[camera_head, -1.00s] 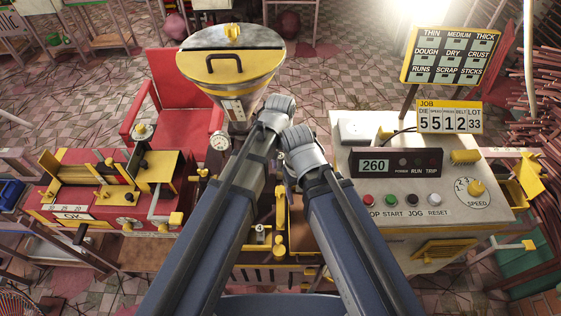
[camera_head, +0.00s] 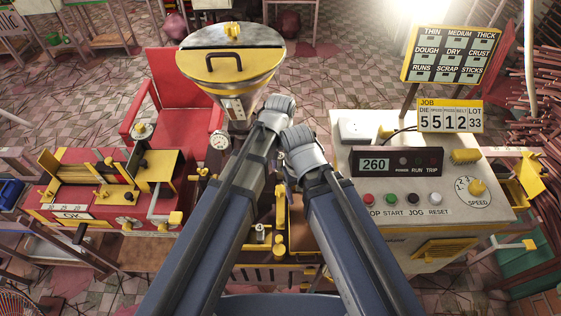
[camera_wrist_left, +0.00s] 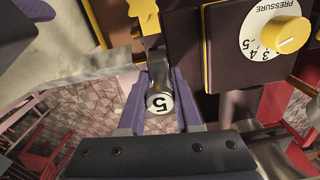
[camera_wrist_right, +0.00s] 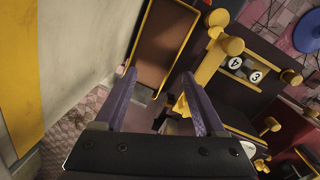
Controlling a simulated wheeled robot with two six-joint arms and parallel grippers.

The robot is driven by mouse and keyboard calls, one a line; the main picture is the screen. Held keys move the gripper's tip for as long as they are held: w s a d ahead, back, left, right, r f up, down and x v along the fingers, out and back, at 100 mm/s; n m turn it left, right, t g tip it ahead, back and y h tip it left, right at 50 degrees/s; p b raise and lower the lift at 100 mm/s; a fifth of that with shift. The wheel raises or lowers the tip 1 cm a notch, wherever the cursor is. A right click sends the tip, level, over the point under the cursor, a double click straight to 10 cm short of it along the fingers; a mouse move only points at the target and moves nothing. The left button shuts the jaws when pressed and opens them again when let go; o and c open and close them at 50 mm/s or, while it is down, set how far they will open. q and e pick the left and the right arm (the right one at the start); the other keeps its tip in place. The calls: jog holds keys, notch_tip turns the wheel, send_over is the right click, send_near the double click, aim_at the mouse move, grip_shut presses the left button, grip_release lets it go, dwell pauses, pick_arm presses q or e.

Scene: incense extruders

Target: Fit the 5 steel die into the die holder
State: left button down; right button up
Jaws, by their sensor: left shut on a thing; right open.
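The steel die marked 5 (camera_wrist_left: 159,103) is between the fingers of my left gripper (camera_wrist_left: 161,77), which is shut on it, in the left wrist view. A grey metal part (camera_wrist_left: 155,58) lies just beyond the die, below a yellow piece (camera_wrist_left: 145,14). I cannot tell whether the die touches the die holder or sits in it. My right gripper (camera_wrist_right: 160,77) is open and empty in the right wrist view, with a yellow handled part (camera_wrist_right: 210,62) close beyond its right finger. In the head view my wrists (camera_head: 273,112) hide both sets of fingertips.
Dies marked 3 (camera_wrist_right: 256,77) and 4 (camera_wrist_right: 235,63) sit in a dark rack. A pressure dial (camera_wrist_left: 287,34) is close right of my left gripper. The hopper (camera_head: 232,85) stands beyond my wrists; the control box (camera_head: 425,225) stands at right.

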aim_at(280, 165)
pick_arm(q)
jog(key=shift+f+b, duration=1.95)
dwell(1.2)
jog(key=c, duration=0.5)
grip_release()
notch_tip(280, 165, up, 8)
jog(key=p, duration=0.8)
jog(key=shift+f, duration=0.1)
